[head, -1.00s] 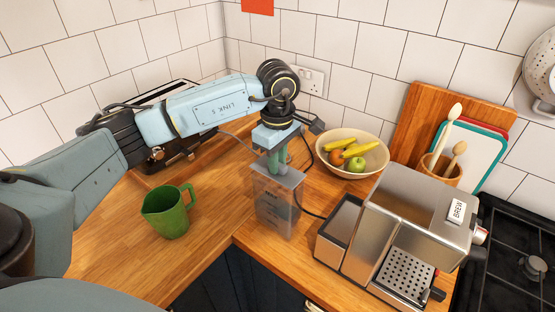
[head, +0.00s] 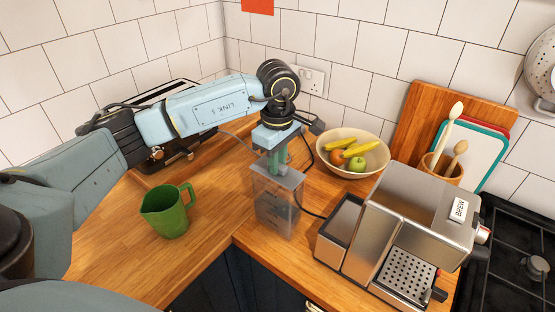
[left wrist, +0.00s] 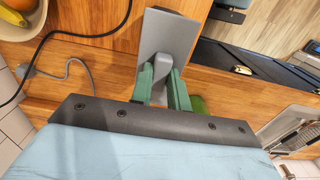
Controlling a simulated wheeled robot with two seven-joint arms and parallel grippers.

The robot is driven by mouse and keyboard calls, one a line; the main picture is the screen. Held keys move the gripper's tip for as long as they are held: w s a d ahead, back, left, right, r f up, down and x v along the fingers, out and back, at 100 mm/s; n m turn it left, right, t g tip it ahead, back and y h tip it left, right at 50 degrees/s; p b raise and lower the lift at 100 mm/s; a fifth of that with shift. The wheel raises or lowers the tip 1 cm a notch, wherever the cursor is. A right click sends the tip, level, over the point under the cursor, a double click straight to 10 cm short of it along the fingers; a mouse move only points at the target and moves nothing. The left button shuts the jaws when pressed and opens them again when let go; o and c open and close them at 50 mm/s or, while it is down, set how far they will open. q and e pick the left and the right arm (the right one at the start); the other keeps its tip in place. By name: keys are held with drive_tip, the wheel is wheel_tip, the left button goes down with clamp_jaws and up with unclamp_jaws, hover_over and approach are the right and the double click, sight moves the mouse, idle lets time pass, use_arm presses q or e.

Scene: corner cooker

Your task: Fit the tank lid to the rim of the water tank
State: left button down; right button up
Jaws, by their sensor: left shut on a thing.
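My left gripper (head: 272,158) points down over the water tank, its green fingers shut on the grip of the grey tank lid (head: 289,178). In the left wrist view the fingers (left wrist: 163,85) pinch the grip, and the flat rectangular lid (left wrist: 172,38) spreads beyond it. The clear, smoky water tank (head: 276,213) stands upright on the wooden worktop, directly beneath the lid. The lid is at the level of the tank's top; I cannot tell whether it touches the rim or sits just above it. The lid hides the tank's opening. My right gripper is not in view.
A green jug (head: 167,212) stands left of the tank. The steel coffee machine (head: 385,205) is close on the right. A fruit bowl (head: 371,160) and a dark cable (head: 312,214) lie behind and beside the tank. The worktop's front edge is near the tank.

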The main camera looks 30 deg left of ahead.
use_arm(q)
drive_tip(key=shift+f+b, duration=0.45)
drive_tip(key=shift+f, duration=0.15)
drive_tip(key=c, duration=1.3)
unclamp_jaws()
wheel_tip(320, 180, up, 13)
drive_tip(key=shift+r+b, duration=0.2)
drive_tip(key=shift+b, duration=0.45)
